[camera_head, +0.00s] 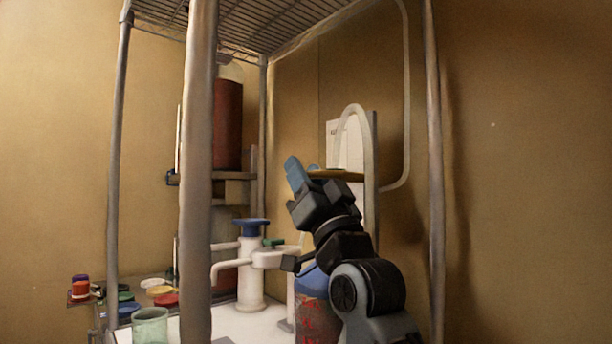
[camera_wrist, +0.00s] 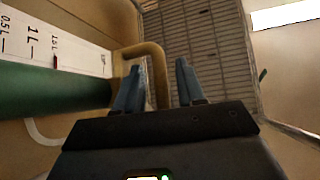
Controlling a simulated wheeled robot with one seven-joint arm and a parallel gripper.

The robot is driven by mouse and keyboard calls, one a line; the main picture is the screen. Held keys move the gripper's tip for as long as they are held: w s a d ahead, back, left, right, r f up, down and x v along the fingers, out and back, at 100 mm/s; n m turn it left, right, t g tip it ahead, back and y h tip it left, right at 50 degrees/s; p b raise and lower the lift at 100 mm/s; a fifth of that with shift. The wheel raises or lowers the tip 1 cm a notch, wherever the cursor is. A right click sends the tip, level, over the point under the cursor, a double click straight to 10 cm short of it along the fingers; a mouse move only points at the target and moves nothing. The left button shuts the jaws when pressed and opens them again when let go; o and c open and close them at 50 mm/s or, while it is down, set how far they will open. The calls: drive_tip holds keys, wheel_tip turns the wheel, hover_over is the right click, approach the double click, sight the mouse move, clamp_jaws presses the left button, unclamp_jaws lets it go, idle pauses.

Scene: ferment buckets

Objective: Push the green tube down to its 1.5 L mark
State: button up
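The green tube (camera_wrist: 50,90) lies across the left of the wrist view, beside a white scale board (camera_wrist: 85,57) with 0.5 L, 1 L and 1.5 L marks and a small red mark near 1.5 L. A tan bent bar (camera_wrist: 156,62) curves past the tube's right end and shows between my fingers; I cannot tell whether they touch it. My gripper (camera_wrist: 159,66) is open, with two blue fingers apart. In the head view my gripper (camera_head: 294,164) is raised beside a yellow bar (camera_head: 336,174) in front of the white board (camera_head: 344,145). I cannot make out the green tube there.
A wire rack with metal posts (camera_head: 198,180) surrounds the workspace. A white stand with a blue top (camera_head: 252,270), a blue-topped container (camera_head: 312,300), a dark red cylinder (camera_head: 228,125) and a pale curved hose (camera_head: 404,100) are nearby. Several coloured lids and a green cup (camera_head: 150,326) sit lower left.

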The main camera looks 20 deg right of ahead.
drive_tip(key=b+v, duration=0.1)
drive_tip(key=v, duration=0.6)
drive_tip(key=shift+s+f, duration=0.25)
drive_tip(key=shift+f, duration=0.05)
idle(0.3)
drive_tip(key=s+f+g+h+p, duration=0.1)
drive_tip(key=s+f+g+p, duration=0.15)
drive_tip(key=s+f, duration=0.85)
drive_tip(key=s+f+g+h+p, duration=0.1)
drive_tip(key=s+f+g+h, duration=0.2)
drive_tip(key=f, duration=1.3)
drive_tip(key=s+f+n+g+p, duration=0.1)
drive_tip(key=s+f+g, duration=0.2)
drive_tip(key=s, duration=1.2)
drive_tip(key=s+f+n+g+y+p, duration=0.1)
drive_tip(key=s+f+g+p, duration=0.1)
drive_tip(key=s, duration=1.3)
drive_tip(key=shift+s+a+f+g+y, duration=0.3)
drive_tip(key=shift+f+g, duration=0.35)
drive_tip(key=shift+f, duration=0.35)
